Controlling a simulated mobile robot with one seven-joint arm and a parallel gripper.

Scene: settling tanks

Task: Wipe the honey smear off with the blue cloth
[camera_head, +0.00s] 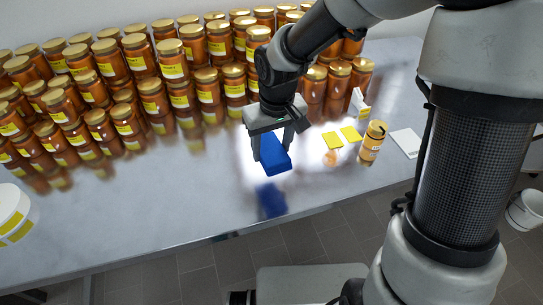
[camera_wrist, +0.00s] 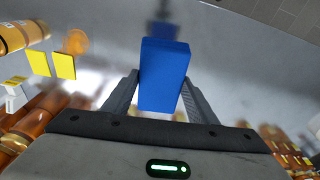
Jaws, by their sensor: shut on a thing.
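My gripper (camera_head: 273,147) is shut on the blue cloth (camera_head: 274,158), a thick folded block, and holds it above the steel table. A blue reflection of it shows on the tabletop below. In the wrist view the cloth (camera_wrist: 164,75) sits between the two fingers of my gripper (camera_wrist: 160,92). The honey smear (camera_head: 331,158) is an orange-brown patch on the table, right of the cloth and left of a labelled honey jar (camera_head: 372,142). The smear (camera_wrist: 75,41) also shows in the wrist view, left of the cloth.
Two yellow cards (camera_head: 341,137) lie behind the smear. A small white card stand (camera_head: 359,102) and a white sheet (camera_head: 406,142) are nearby. Stacked honey jars (camera_head: 140,85) fill the table's back. A white tub (camera_head: 14,212) stands at the left. The front middle is clear.

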